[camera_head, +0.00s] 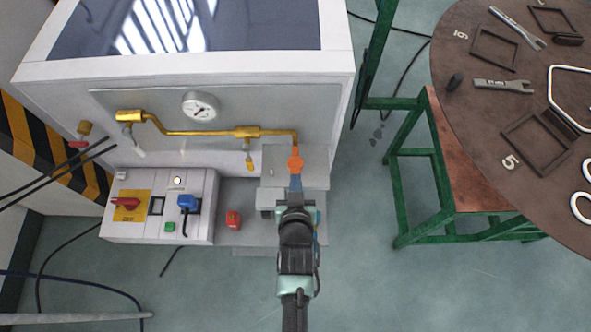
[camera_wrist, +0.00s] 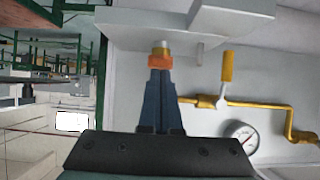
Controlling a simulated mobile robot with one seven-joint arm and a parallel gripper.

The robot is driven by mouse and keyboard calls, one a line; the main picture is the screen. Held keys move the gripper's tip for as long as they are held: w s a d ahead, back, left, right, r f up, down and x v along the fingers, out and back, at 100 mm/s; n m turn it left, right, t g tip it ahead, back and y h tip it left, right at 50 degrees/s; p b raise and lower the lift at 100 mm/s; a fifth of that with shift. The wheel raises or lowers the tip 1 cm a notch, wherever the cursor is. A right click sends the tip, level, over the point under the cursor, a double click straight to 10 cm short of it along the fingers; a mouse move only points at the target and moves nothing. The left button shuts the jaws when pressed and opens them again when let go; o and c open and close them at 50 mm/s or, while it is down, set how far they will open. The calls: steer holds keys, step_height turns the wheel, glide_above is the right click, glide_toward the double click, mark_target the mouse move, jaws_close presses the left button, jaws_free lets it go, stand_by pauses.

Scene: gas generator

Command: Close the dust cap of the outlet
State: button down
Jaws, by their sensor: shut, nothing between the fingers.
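The orange dust cap (camera_head: 296,160) is at the right end of the brass pipe (camera_head: 200,133) on the generator's front. In the wrist view the orange piece (camera_wrist: 160,62) sits against a brass and silver outlet fitting (camera_wrist: 161,46). My gripper (camera_head: 296,178) is shut with nothing held. Its blue fingertips, also in the wrist view (camera_wrist: 160,76), are together and point at the cap, touching it or very close. The fingers hide part of the cap, so I cannot tell whether it is fully seated.
A pressure gauge (camera_head: 200,107) and a small yellow-handled valve (camera_head: 249,160) are left of the cap. A control box (camera_head: 160,205) with a red switch stands lower left. A round brown table (camera_head: 470,60) with tools is at the right.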

steer(key=shift+s+f, duration=0.25)
steer(key=shift+f, duration=0.15)
